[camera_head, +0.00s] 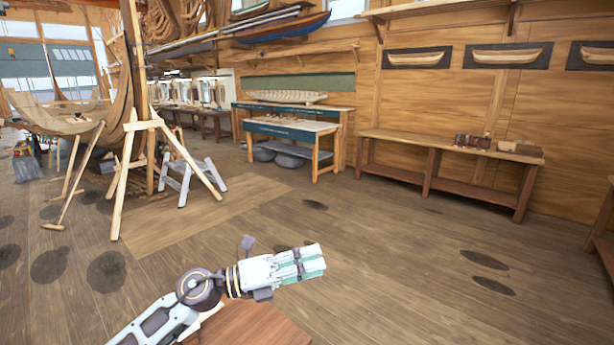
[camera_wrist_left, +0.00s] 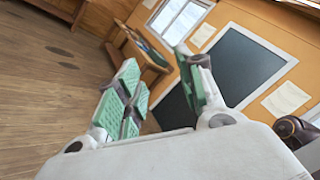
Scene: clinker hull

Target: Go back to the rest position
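My left gripper (camera_head: 312,263) reaches in from the bottom left in the head view, over the open floor. It is white and grey with green finger pads. In the left wrist view the fingers (camera_wrist_left: 160,92) stand apart, with nothing between them. My right gripper is not in view.
A brown wooden surface (camera_head: 255,326) lies below my left forearm. Plank floor (camera_head: 400,270) is open ahead and to the right. A long bench (camera_head: 440,144) stands along the right wall, a blue-fronted workbench (camera_head: 290,131) further back. A wooden trestle (camera_head: 125,180) and boat hull (camera_head: 60,115) stand left.

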